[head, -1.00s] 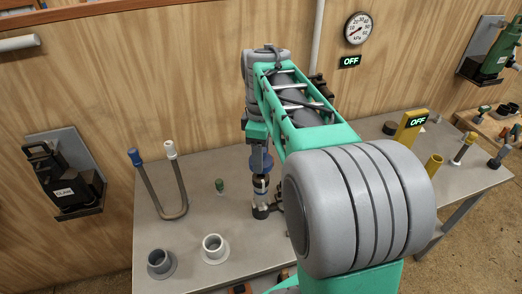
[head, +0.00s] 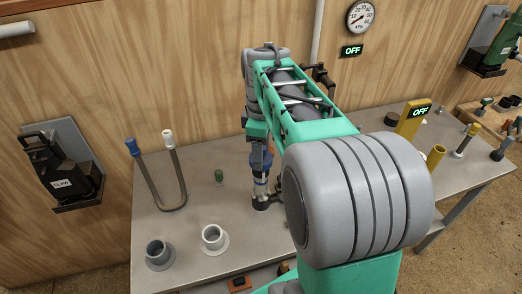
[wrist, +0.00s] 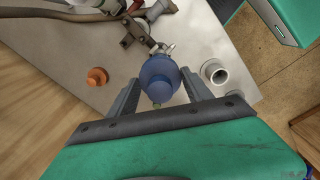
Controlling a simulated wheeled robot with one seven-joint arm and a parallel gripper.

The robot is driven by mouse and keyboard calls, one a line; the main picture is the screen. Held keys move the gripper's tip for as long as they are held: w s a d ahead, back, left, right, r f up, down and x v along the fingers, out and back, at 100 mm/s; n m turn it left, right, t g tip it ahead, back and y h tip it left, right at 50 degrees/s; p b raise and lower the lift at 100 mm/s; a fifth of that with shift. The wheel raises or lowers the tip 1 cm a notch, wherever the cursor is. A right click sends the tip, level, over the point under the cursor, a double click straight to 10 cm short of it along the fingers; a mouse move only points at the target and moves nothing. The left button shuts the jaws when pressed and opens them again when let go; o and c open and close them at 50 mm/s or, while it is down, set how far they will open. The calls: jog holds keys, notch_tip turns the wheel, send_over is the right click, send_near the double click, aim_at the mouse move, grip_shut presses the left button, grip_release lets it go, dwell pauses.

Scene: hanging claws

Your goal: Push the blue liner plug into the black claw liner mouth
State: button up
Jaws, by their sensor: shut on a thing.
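My gripper (wrist: 160,96) is shut on a round blue body (wrist: 160,78), with one finger on each side. Metal and white fittings show beyond it in the wrist view. In the head view the blue body (head: 262,163) is upright over the bench, above a dark and white part (head: 261,192). A blue plug-like end (head: 132,146) tops the left leg of a U-shaped tube. I cannot tell which thing is the blue liner plug or the black liner mouth. A dark grey flanged cup (head: 158,253) stands open at the bench front.
A white flanged cup (head: 214,238), a green plug (head: 219,175) and the U-shaped tube (head: 172,200) are on the bench (head: 200,160). A black holder marked CLAW (head: 62,184) hangs on the wall at left. An orange piece (wrist: 97,76) lies left of my gripper in the wrist view.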

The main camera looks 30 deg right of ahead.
jog(key=shift+f, duration=0.1)
dwell(0.5)
jog(key=shift+f+b, duration=0.9)
jog(key=shift+f, duration=0.5)
jog(key=o, duration=1.4)
jog(key=shift+r, duration=0.1)
notch_tip(320, 180, up, 8)
jog(key=shift+f+b, duration=0.15)
jog(key=shift+b, duration=0.15)
jog(key=shift+s, duration=0.1)
